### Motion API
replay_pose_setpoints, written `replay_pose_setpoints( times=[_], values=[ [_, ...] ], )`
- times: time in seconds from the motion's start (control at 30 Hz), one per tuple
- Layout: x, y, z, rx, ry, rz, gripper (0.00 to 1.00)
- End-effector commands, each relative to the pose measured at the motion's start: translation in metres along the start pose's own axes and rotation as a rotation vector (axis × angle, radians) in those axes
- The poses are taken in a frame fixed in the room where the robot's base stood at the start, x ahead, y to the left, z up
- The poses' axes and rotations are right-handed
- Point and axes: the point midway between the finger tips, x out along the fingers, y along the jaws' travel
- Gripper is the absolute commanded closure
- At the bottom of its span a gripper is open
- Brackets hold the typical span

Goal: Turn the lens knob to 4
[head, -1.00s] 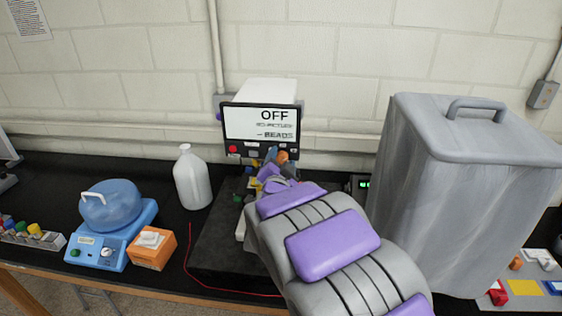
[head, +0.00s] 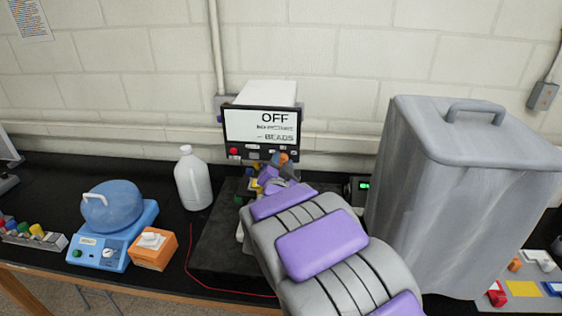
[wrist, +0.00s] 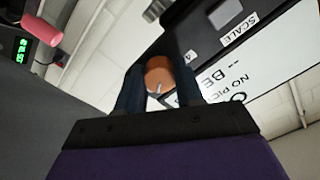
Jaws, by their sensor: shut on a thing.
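An orange-brown round knob (wrist: 158,76) with a pale pointer line sits between the two dark fingers of my gripper (wrist: 158,90) in the wrist view. The fingers are shut on it, one on each side. In the head view my gripper (head: 271,172) is in front of the device's lower edge, and the orange knob (head: 283,158) shows just beyond it. The device's screen (head: 262,126) reads OFF, with BEADS lower down. A small white label (wrist: 191,55) beside the knob is too small to read surely. The rest of the dial is hidden.
A white jug (head: 193,180) stands left of the device. A tall grey lidded bin (head: 435,200) stands close on the right. A blue machine (head: 110,230) and an orange box (head: 152,248) are farther left. A pink cylinder (wrist: 42,29) shows in the wrist view.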

Motion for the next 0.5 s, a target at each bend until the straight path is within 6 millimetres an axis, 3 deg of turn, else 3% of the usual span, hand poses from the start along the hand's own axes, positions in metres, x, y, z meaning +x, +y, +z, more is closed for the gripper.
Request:
replay_pose_setpoints(
  times=[0.5],
  values=[
    [0.0000,-0.0039,-0.0029,-0.459,0.001,-0.002,0.94]
  ],
)
